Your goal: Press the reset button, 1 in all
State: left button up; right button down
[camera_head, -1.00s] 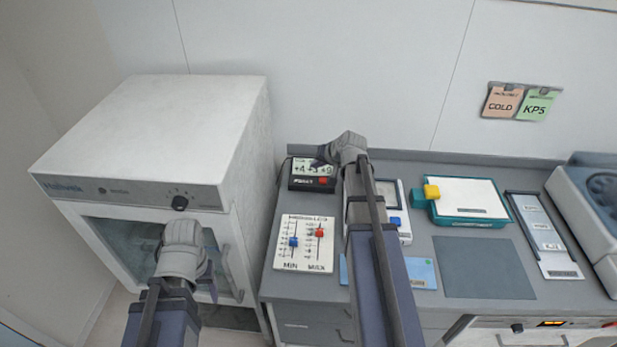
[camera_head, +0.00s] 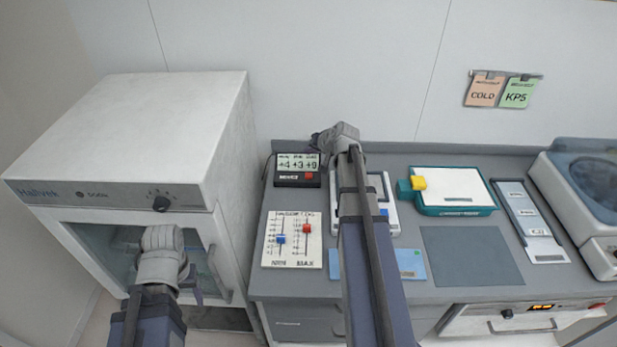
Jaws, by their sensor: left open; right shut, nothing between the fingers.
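A small black display unit (camera_head: 284,179) stands at the back left of the counter. Its screen reads +4 +3 +9, and a red button (camera_head: 309,176) sits at its lower right, by a label too small to read surely. My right gripper (camera_head: 322,143) is shut and empty, just right of and above the display unit, apart from the button as far as I can tell. My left gripper (camera_head: 185,283) is open and empty, in front of the white cabinet's glass door, well left of the display unit.
A white cabinet (camera_head: 130,125) stands at left.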

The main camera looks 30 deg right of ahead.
aim_at(310, 177)
notch_tip(310, 177, down, 8)
jog(key=b, duration=0.7)
jog(key=shift+r, duration=0.1)
dwell(1.5)
jog(key=shift+f+b, duration=0.35)
jog(key=shift+b, duration=0.05)
jog(key=shift+f+b, duration=0.55)
dwell(0.6)
jog(key=shift+r, duration=0.2)
jog(key=shift+r+p, duration=0.75)
jog(key=shift+p, duration=0.2)
jog(key=shift+r, duration=0.15)
notch_tip(310, 177, up, 5)
jog(key=p, duration=0.5)
